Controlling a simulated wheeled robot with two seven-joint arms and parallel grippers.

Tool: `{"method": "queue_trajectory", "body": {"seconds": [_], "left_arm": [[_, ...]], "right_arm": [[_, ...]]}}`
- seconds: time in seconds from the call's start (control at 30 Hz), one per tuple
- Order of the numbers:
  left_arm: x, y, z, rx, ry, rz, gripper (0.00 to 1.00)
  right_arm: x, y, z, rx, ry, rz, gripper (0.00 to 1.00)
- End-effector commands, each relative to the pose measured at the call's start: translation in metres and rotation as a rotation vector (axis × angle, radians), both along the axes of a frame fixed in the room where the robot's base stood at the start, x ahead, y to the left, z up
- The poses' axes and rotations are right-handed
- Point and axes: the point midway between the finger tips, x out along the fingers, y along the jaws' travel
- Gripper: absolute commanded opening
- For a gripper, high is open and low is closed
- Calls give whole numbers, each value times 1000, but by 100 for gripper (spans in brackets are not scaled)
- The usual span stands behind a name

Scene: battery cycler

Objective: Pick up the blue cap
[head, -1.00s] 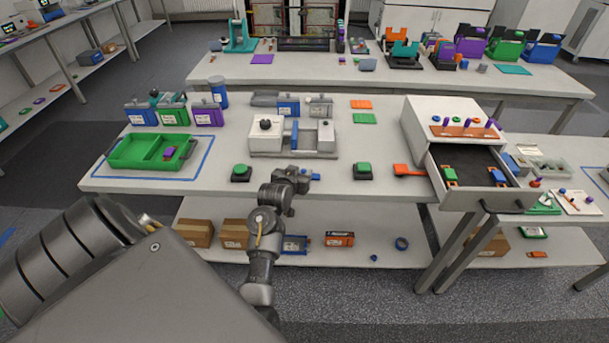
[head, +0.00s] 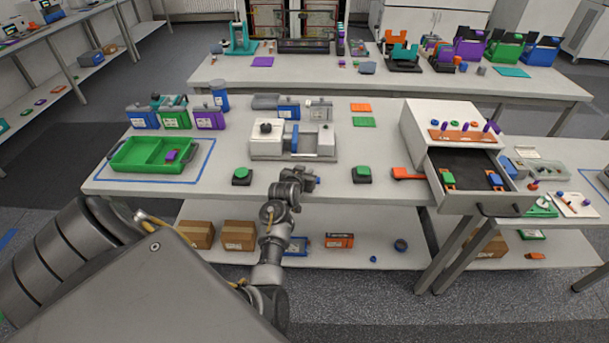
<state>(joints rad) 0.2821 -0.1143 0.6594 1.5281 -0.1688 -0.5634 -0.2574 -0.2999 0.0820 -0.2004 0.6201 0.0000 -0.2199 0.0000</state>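My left gripper is at the table's front edge, pointing right. Its fingers are too small and dark to tell whether they are open or touching the blue piece. Another small blue piece (head: 373,259) lies on the lower shelf. My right gripper is out of view.
Green-topped blocks stand left (head: 241,176) and right (head: 362,174) of the gripper. A white and grey fixture (head: 320,143) stands behind it. A green tray (head: 126,163) is at left. An open drawer (head: 510,205) juts out at right. The lower shelf (head: 350,261) holds boxes.

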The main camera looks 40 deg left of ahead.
Motion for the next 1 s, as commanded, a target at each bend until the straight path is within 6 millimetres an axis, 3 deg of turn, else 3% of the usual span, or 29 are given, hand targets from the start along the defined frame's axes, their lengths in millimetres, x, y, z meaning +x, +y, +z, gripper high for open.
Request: {"method": "queue_trajectory", "body": {"seconds": [0.03, 0.1, 0.57, 0.7, 1.0], "left_arm": [[0, 0, 0, 0, 0, 0, 9], [0, 0, 0, 0, 0, 0, 0], [1, 0, 8, 2, -3, -1, 0], [1, 0, 30, 5, -7, -1, 0], [-48, 42, 97, 9, -1, 3, 0]], "right_arm": [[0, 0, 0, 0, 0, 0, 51], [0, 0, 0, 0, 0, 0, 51], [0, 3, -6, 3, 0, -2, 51], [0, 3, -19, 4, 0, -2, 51], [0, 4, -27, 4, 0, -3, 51]]}}
